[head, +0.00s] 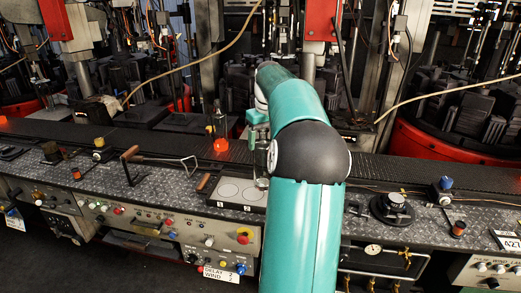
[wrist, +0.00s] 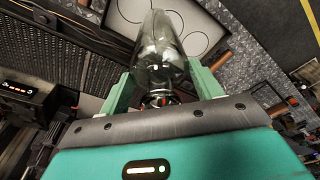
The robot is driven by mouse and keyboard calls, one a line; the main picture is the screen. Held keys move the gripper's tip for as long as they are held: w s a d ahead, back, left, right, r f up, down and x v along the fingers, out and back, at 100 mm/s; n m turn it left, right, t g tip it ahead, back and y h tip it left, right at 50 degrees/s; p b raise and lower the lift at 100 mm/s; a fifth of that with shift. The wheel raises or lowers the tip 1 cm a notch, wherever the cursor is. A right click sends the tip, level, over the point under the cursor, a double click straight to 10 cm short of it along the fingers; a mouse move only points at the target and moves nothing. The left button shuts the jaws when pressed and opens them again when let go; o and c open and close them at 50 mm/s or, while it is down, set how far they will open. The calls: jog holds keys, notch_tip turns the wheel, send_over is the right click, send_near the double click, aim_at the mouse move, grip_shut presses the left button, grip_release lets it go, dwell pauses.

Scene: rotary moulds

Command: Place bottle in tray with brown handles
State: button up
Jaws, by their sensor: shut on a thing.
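The clear glass bottle (wrist: 160,45) is held between the two green fingers of my gripper (wrist: 163,72) in the wrist view. In the head view my gripper (head: 258,132) is partly hidden by my arm, and the bottle (head: 262,168) shows dimly below it, over the right part of the tray. The tray (head: 226,202) is pale with a dark border and circle outlines, and lies on the metal counter. One brown handle (head: 203,183) shows at its left end; my arm hides its right end. The wrist view shows the tray (wrist: 207,14) behind the bottle. I cannot tell whether they touch.
A metal rod with a brown grip (head: 130,153) lies left of the tray. An orange-red dome (head: 221,145) stands behind it. A round black knob (head: 393,208) sits to the right. Machinery fills the back, and control panels line the front.

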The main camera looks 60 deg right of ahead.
jog(key=shift+w+f, duration=0.25)
jog(key=shift+f, duration=0.2)
jog(key=shift+w+f, duration=0.2)
jog(key=shift+f, duration=1.5)
jog(key=o, duration=1.8)
jog(key=shift+f, duration=0.1)
jog(key=r, duration=0.4)
jog(key=s+r, duration=0.1)
jog(key=r, duration=0.7)
jog(key=shift+s+a+r, duration=0.1)
jog(key=shift+s+a, duration=0.25)
